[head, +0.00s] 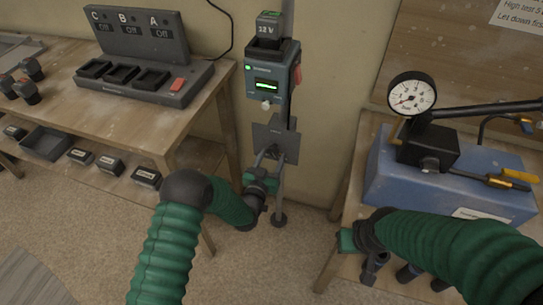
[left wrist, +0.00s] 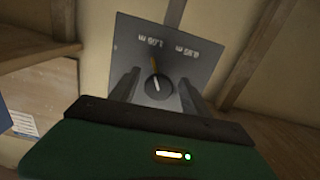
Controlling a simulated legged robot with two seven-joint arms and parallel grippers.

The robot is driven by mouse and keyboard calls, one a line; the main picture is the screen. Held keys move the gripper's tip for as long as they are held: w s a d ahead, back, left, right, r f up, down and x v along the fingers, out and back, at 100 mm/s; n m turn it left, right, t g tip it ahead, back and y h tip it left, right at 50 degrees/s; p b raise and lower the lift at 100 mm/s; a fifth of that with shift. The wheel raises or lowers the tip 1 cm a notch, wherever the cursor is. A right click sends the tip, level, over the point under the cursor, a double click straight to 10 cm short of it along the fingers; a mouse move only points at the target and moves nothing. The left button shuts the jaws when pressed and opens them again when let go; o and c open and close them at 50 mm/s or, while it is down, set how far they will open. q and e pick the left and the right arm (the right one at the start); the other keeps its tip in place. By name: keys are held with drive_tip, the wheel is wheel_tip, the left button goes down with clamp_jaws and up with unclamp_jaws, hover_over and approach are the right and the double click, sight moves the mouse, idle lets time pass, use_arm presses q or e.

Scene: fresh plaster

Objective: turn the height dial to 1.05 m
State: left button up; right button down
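The height dial is a dark round knob (left wrist: 157,87) on a grey plate (left wrist: 163,46), with a white line on it and a brownish pointer above. The plate is marked 1.05 m and 0.95 m, and the lettering appears upside down in the left wrist view. The pointer stands between the two marks. In the head view the plate (head: 280,134) is on a post by the wall. My left gripper (head: 271,155) is in front of it, open, its fingers (left wrist: 157,90) either side of the knob with gaps showing. My right gripper (head: 374,268) points down at lower right; its opening is unclear.
A green-lit unit (head: 272,82) with a 12 V battery (head: 269,26) is above the plate. A bench with a charger (head: 140,78) is at left. A blue pump box (head: 450,188) with a gauge (head: 411,92) is at right.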

use_arm(q)
drive_tip(key=shift+o, duration=0.2)
drive_tip(key=shift+w+r, duration=0.1)
drive_tip(key=shift+r, duration=0.15)
drive_tip(key=shift+s+a, duration=0.15)
drive_tip(key=shift+s, duration=0.2)
drive_tip(key=p+v, duration=0.1)
drive_tip(key=v, duration=1.5)
drive_tip(key=shift+p, duration=0.4)
